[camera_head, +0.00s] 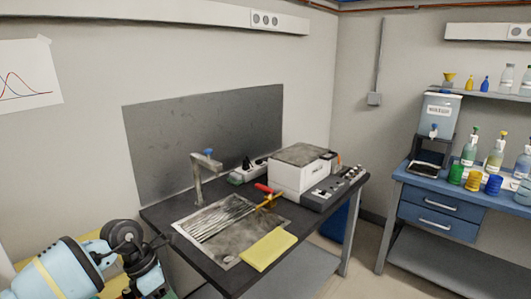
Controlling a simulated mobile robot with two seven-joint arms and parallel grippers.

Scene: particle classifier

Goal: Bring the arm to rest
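My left arm (70,272) comes in at the lower left. Its light blue links and black joints are bent beside the left end of the dark sink table. No gripper fingers show on it, and its far end is out of view or hidden. My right arm and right gripper are not in view. I see nothing held.
A dark table (158,212) has a steel sink with a faucet (197,178), a yellow slab (268,249) and a white machine (298,172). A red and yellow tool (268,199) lies between them. A blue bench (440,206) with bottles stands right, across clear floor.

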